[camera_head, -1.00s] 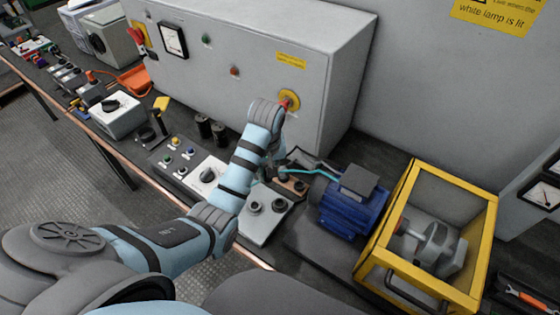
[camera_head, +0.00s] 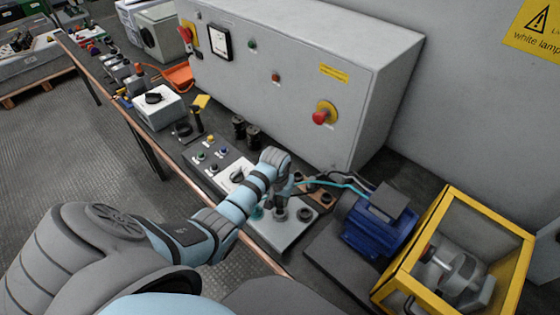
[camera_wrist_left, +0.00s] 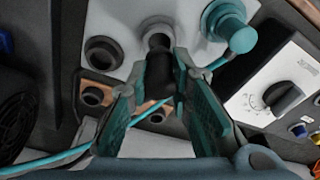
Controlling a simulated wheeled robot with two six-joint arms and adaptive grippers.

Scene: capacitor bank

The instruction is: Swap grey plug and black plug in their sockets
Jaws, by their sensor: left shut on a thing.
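My left gripper (camera_head: 281,201) is over a light grey socket plate (camera_head: 275,232). In the left wrist view its fingers (camera_wrist_left: 165,68) are shut on a dark cylinder that looks like the black plug (camera_wrist_left: 160,76). The plug's far end is at the plate's middle socket (camera_wrist_left: 157,38); I cannot tell how far it is seated. One side socket (camera_wrist_left: 103,52) looks dark and open. A teal plug-like piece (camera_wrist_left: 230,28) stands at the other side of the plate. I cannot pick out a grey plug for certain. My right gripper is not in view.
A brown block with dark sockets (camera_wrist_left: 92,96) and teal cables (camera_head: 345,184) lie close behind the plate. A blue motor (camera_head: 372,227) and a yellow-framed guard (camera_head: 437,215) stand to the right. A dial box (camera_wrist_left: 270,95) is beside the plate. A large grey cabinet (camera_head: 290,75) stands behind.

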